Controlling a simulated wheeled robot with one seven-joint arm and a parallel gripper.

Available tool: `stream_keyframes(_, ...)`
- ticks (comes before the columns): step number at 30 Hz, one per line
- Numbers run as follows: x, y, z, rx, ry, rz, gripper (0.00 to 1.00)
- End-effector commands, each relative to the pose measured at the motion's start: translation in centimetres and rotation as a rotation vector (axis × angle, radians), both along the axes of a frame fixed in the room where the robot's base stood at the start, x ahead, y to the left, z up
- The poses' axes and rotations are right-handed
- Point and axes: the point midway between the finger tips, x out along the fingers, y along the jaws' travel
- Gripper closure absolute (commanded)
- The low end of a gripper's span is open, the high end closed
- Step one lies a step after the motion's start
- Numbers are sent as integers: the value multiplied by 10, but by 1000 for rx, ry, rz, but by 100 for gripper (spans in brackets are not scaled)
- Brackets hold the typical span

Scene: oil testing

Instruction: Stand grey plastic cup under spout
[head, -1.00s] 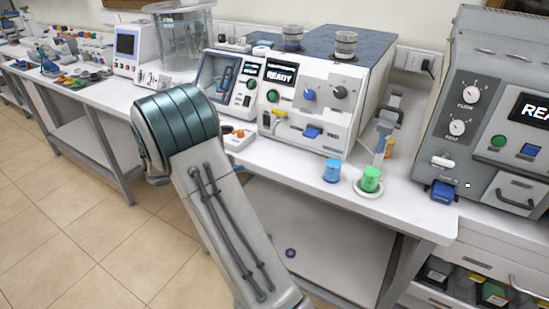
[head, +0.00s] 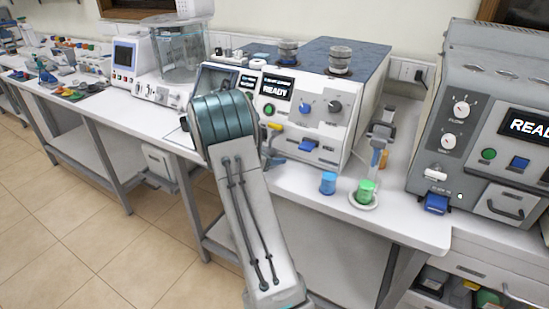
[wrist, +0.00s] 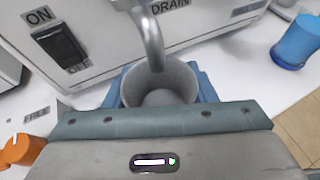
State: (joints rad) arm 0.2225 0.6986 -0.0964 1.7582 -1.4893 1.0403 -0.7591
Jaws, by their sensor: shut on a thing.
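The grey plastic cup (wrist: 160,88) is upright in the wrist view, open end up, and looks empty. My gripper (wrist: 160,76) is shut on it, with blue fingers on both sides. A bent metal spout (wrist: 151,40) comes down from the machine front, its tip overlapping the cup's opening in the picture. The height gap between tip and rim is hard to judge. The white test machine (head: 327,128) shows in the head view with a READY display.
A blue cup (head: 328,183) and a green cup (head: 365,192) on a white dish stand on the bench to the right. The blue cup also shows in the wrist view (wrist: 297,42). An orange knob (wrist: 22,150) is at lower left. A grey machine (head: 478,130) stands further right.

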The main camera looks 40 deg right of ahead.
Motion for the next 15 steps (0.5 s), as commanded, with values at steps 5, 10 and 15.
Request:
stream_keyframes(5, 0, -6, -14, 1, 1, 0, 75)
stream_keyframes(10, 0, -6, -15, 0, -1, 1, 75)
stream_keyframes(15, 0, -6, -19, 0, 0, 0, 75)
